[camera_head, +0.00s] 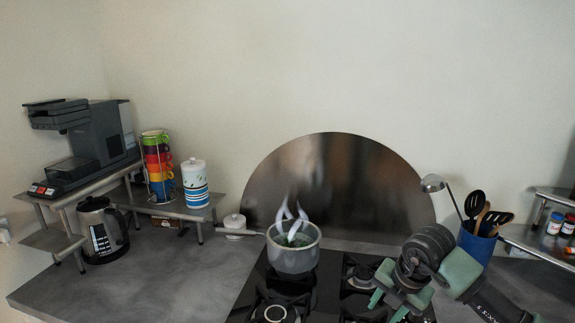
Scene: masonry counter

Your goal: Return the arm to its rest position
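My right gripper (388,306) is at the lower right, above the right side of the black gas hob (317,291). Its arm comes in from the right. Its two green fingers point down and stand apart, with nothing seen between them. My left gripper is not in view. A grey pot (293,260) with white wisps like steam rising from it stands on the hob, left of my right gripper. Its handle points left.
A blue holder (477,246) with a ladle (433,184) and dark utensils stands close behind my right arm. A shelf with jars (555,223) is at the right. A kettle (101,231), coffee machine (92,140), coloured cups (158,167) and canister (195,184) are left.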

